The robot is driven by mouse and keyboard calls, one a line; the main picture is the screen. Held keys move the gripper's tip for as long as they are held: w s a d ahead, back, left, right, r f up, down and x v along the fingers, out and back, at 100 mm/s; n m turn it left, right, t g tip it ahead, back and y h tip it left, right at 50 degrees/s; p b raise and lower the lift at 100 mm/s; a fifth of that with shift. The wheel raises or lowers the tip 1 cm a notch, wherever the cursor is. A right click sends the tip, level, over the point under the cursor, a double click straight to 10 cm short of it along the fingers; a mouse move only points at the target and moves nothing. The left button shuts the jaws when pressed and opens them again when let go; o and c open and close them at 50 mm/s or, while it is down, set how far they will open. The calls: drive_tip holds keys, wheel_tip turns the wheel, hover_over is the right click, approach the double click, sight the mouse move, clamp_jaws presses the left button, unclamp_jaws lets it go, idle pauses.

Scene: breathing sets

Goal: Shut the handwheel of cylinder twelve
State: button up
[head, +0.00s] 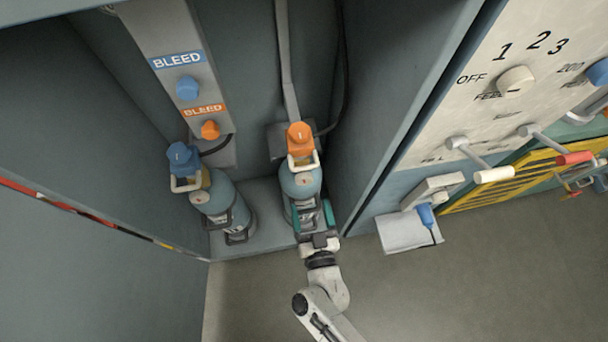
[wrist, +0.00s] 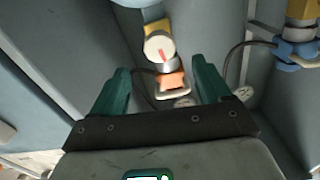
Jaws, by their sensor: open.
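Two blue-grey cylinders stand in the cabinet. The right one (head: 301,184) has an orange handwheel (head: 299,137) on top with a cream guard loop below it. The left one (head: 211,199) has a blue handwheel (head: 181,155). Their numbers are too small to read, so I cannot tell which is twelve. My gripper (head: 312,218) is open, low at the front of the right cylinder and below its handwheel. In the wrist view, an orange part (wrist: 172,80) with a cream loop shows beyond and between the teal fingers. I see nothing held.
A panel with a blue bleed knob (head: 188,87) and an orange bleed knob (head: 210,129) is above the left cylinder. The wrist view shows a round gauge (wrist: 160,47). A control panel (head: 489,65) with levers is outside, right of the cabinet wall. The floor in front is clear.

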sight(305, 183)
drive_tip(key=b+x, duration=0.1)
drive_tip(key=x, duration=0.8)
drive_tip(key=c, duration=1)
